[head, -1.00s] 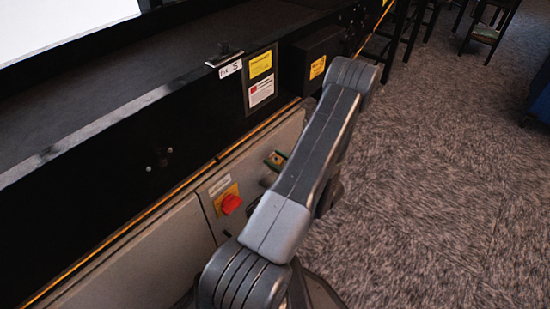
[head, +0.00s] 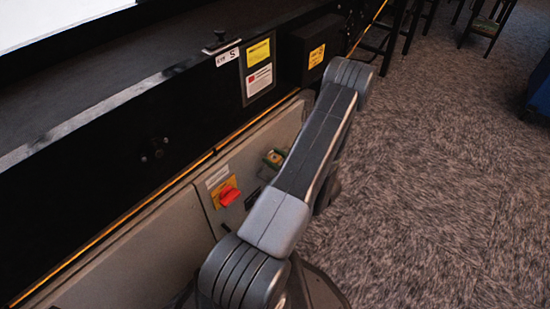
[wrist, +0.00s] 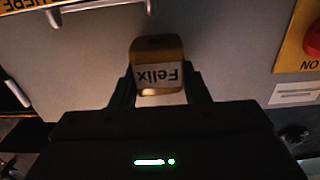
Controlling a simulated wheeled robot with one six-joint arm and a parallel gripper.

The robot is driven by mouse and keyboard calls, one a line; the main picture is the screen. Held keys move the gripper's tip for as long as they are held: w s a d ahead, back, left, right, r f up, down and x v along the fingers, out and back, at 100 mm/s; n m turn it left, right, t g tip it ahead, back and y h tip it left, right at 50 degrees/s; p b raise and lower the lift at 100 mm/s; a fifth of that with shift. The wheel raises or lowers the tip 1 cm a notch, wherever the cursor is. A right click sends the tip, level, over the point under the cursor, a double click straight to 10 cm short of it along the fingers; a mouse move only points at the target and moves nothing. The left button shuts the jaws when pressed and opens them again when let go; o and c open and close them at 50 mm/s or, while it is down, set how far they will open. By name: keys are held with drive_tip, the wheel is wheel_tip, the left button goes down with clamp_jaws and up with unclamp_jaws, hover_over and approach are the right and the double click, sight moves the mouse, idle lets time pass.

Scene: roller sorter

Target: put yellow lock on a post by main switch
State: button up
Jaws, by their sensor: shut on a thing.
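My gripper (wrist: 159,76) is shut on a yellow-brown lock (wrist: 157,50) with a white label reading "Felix", upside down in the wrist view. The lock is held in front of the grey cabinet panel; its shackle cannot be made out. In the head view the lock (head: 274,157) shows just left of my arm, which hides most of the gripper. The red main switch (head: 229,195) on its yellow plate is left of and below the lock there. In the wrist view the switch (wrist: 313,40) is cut off at the right edge. No post can be clearly identified.
A pale metal bar (wrist: 100,5) with bent ends crosses the top of the wrist view. A dark fitting (wrist: 294,135) is at its lower right. Above the cabinet (head: 130,255) is a black machine side with a dark box (head: 315,50). Carpeted floor (head: 430,190) at right is open.

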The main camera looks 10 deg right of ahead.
drive_tip(key=shift+f+b, duration=0.45)
drive_tip(key=shift+f, duration=0.05)
drive_tip(key=shift+s+d+f+b, duration=0.1)
drive_tip(key=shift+f+b, duration=0.85)
drive_tip(key=shift+f, duration=0.1)
drive_tip(key=shift+f, duration=0.2)
idle(0.4)
drive_tip(key=o, duration=1.2)
drive_tip(key=shift+c, duration=0.2)
drive_tip(key=p+v, duration=0.3)
drive_tip(key=v, duration=1)
drive_tip(key=shift+s+d, duration=0.25)
drive_tip(key=shift+s, duration=0.05)
